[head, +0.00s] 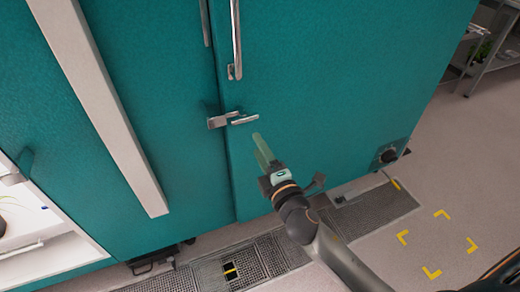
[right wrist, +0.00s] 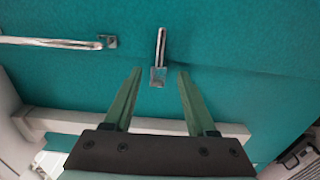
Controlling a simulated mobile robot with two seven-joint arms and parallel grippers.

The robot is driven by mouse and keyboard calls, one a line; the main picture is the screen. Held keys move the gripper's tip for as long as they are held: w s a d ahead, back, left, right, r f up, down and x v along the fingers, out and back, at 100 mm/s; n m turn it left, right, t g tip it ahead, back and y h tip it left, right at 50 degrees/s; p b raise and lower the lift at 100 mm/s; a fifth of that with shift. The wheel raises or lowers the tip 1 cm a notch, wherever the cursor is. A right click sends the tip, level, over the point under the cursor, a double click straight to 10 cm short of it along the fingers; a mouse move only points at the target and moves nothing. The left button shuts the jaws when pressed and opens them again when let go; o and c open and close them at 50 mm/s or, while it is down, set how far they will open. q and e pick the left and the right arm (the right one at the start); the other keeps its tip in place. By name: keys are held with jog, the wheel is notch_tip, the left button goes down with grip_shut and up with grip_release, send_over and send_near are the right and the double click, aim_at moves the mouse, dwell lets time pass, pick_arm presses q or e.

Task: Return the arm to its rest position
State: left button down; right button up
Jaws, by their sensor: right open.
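My right arm comes in from the bottom right of the head view. Its gripper (head: 259,142) is in front of the teal chamber door (head: 330,70), just below a small metal latch (head: 244,119). In the right wrist view the gripper (right wrist: 159,76) has its two green fingers spread apart with nothing held between them. The latch (right wrist: 158,74) shows beyond the gap between the fingertips. Whether the fingers touch the door cannot be told. My left gripper is not in view.
A long vertical handle (head: 237,45) is on the door above the latch. A white bar (head: 100,105) crosses the teal panel at left, near an open white compartment (head: 40,252). Floor grates (head: 370,212) line the chamber's base. Open floor with yellow corner marks (head: 431,272) lies at right.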

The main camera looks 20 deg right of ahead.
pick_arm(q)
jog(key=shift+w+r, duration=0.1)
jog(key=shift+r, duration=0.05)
pick_arm(e)
jog(key=shift+f, duration=0.1)
jog(key=s+a+f+m+g+y, duration=0.3)
jog(key=s+f+m+g, duration=0.5)
jog(key=s+f+m, duration=0.95)
pick_arm(q)
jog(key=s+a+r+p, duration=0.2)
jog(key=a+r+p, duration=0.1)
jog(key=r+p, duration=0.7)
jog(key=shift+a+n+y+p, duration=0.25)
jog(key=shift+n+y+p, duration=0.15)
jog(key=shift+p, duration=1.6)
pick_arm(e)
jog(key=s+d+r+h, duration=0.1)
jog(key=s+d+r, duration=0.1)
jog(key=s+r, duration=0.2)
jog(key=shift+s+r+n+g, duration=0.15)
jog(key=shift+r+n+g, duration=0.25)
jog(key=shift+r, duration=1.15)
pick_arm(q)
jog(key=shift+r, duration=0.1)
